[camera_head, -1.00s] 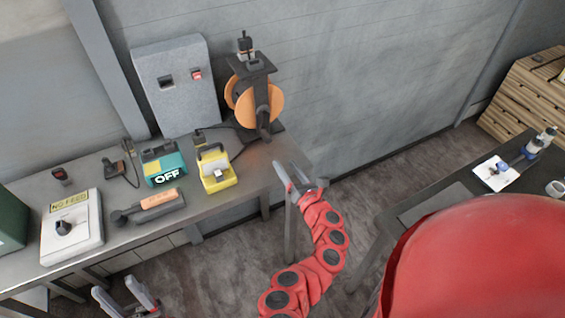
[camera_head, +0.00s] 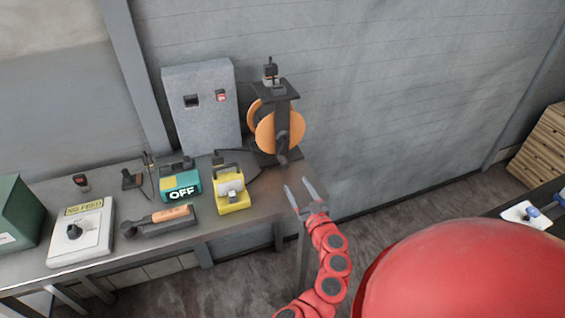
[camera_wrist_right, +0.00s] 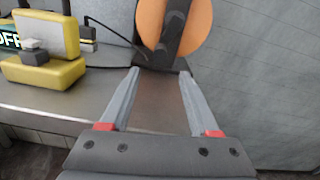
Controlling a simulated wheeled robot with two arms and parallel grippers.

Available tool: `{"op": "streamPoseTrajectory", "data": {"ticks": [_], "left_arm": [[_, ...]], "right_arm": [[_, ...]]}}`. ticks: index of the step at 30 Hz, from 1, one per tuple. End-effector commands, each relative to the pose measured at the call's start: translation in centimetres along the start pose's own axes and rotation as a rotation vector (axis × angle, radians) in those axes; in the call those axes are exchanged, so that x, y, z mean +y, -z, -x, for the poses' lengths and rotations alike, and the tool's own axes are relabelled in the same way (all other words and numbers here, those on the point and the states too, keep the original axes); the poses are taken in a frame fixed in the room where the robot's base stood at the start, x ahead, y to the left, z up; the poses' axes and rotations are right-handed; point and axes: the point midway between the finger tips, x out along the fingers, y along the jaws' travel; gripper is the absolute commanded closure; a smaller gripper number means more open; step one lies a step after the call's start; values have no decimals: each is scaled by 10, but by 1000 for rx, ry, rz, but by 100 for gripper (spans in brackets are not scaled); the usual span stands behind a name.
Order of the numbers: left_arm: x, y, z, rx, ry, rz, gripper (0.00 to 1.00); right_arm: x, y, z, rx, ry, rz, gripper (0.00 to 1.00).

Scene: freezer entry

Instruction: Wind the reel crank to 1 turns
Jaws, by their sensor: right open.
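The reel (camera_head: 276,128) has orange discs in a black stand and stands at the right end of the workbench, by the wall. Its dark crank arm (camera_head: 283,144) hangs down on the front face of the disc. My right gripper (camera_head: 301,189) is open and empty, in front of and below the reel, near the bench's right end. In the right wrist view the reel's orange disc (camera_wrist_right: 195,25) and dark crank (camera_wrist_right: 171,32) lie beyond the open fingers (camera_wrist_right: 158,88), apart from them. My left gripper is out of view.
The workbench (camera_head: 215,225) also bears a yellow device (camera_head: 231,200), a teal box marked OFF (camera_head: 181,185), an orange-handled tool (camera_head: 170,214), a white switch box (camera_head: 82,232) and a green box (camera_head: 18,215). A grey panel (camera_head: 205,115) stands behind. Another table is at right.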

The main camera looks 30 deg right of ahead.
Motion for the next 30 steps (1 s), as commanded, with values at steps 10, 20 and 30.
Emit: {"op": "streamPoseTrajectory", "data": {"ticks": [10,20,30], "left_arm": [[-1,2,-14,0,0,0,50],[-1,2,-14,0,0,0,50],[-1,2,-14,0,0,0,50]], "right_arm": [[0,-2,-64,-1,-2,0,38],[-1,-1,-108,-3,0,1,38],[0,1,-117,1,0,-2,38]]}}
